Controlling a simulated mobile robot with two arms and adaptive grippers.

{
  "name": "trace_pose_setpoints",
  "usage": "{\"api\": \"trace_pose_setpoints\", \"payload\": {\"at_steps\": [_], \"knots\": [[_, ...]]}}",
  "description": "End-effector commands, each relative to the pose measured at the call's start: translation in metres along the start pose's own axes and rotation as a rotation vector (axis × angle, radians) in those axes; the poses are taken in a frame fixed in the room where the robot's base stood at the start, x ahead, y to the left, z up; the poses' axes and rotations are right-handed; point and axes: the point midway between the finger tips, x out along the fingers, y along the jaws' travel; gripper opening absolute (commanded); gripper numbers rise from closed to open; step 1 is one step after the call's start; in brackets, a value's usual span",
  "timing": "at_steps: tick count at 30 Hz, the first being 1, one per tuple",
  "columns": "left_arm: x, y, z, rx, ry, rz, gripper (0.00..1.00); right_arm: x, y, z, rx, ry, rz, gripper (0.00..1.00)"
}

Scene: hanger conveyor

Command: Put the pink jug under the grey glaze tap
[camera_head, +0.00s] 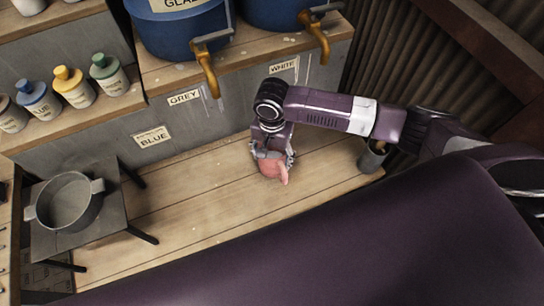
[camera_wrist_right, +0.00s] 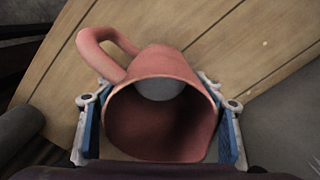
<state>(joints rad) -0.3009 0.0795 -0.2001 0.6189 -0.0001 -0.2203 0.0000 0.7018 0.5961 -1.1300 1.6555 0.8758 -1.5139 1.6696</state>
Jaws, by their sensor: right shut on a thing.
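The pink jug (camera_head: 272,169) is in my right gripper (camera_head: 272,152), over the wooden bench, right of the grey tap. In the right wrist view the jug (camera_wrist_right: 160,100) shows its open mouth and its handle at upper left, with the blue-padded fingers of my right gripper (camera_wrist_right: 160,128) on both sides of it. I cannot tell whether it touches the bench. The grey glaze tap (camera_head: 206,70) is a yellow spout on the blue barrel, above the label GREY. My left gripper is not in view.
A second yellow tap (camera_head: 316,36) is above the WHITE label. A metal pot (camera_head: 70,202) stands on a small dark table (camera_head: 115,205) at left. Several colour bottles (camera_head: 75,86) line a shelf. A grey cup (camera_head: 373,156) is at the right. The bench (camera_head: 190,205) is clear at centre left.

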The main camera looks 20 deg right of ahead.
Motion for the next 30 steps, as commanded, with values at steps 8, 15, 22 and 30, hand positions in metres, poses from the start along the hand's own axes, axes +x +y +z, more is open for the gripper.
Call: {"api": "trace_pose_setpoints", "payload": {"at_steps": [8,15,22,30], "knots": [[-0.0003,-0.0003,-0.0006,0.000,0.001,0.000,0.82,0.0053,-0.0009,0.0000,-0.001,0.000,-0.003,0.30],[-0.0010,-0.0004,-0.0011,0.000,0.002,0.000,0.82,0.0084,-0.0007,0.0004,-0.002,-0.001,-0.002,0.69],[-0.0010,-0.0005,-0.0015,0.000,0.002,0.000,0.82,0.0083,-0.0005,0.0002,-0.001,0.000,-0.001,0.80],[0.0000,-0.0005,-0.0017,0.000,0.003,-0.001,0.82,0.0002,-0.0009,-0.0003,-0.001,0.001,-0.003,0.80]]}}
